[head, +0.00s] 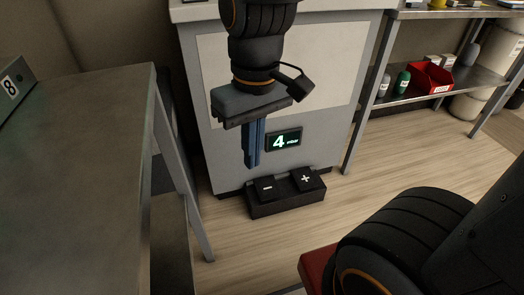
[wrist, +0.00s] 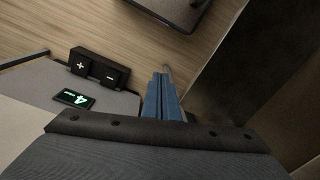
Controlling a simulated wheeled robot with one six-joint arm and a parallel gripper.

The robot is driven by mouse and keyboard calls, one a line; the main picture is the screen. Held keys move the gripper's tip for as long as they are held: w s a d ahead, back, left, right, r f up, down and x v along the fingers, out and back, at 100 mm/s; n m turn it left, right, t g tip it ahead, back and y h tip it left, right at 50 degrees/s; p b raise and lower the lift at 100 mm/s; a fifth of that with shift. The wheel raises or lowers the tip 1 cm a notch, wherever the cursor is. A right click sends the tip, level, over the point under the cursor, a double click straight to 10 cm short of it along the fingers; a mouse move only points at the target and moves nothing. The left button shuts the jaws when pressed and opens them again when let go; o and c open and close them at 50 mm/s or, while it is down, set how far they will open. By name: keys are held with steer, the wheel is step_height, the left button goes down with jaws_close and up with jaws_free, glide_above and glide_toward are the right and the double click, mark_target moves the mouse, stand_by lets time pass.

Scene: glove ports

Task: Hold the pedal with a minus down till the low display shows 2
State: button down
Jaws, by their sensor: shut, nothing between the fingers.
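The minus pedal (head: 266,187) is the left one of two black pedals on a dark base at the foot of the grey cabinet. In the wrist view the minus pedal (wrist: 111,76) lies left of my fingers. The low display (head: 283,140) on the cabinet front reads 4 mbar; it also shows in the wrist view (wrist: 73,98). My gripper (head: 252,164) has blue fingers, shut and empty, pointing down. In the head view the fingertips appear above and slightly left of the minus pedal, apart from it. In the wrist view my gripper (wrist: 168,85) also shows apart from it.
The plus pedal (head: 306,179) sits right beside the minus pedal. A grey table (head: 85,160) with a box marked 8 (head: 14,88) stands at left, its leg close to the cabinet. A shelf with a red bin (head: 428,78) is at right. The wooden floor before the pedals is clear.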

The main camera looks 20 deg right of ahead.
steer(key=w+d+f+n+b, duration=0.2)
steer(key=w+f+n+b, duration=0.15)
steer(key=w+f, duration=0.7)
steer(key=n+b, duration=0.7)
steer(key=n, duration=0.4)
glide_above(270, 194)
step_height(270, 194, down, 34)
steer(key=shift+d+h, duration=0.15)
steer(key=shift+h, duration=0.15)
steer(key=shift+f, duration=0.1)
step_height(270, 194, down, 14)
steer(key=b, duration=0.5)
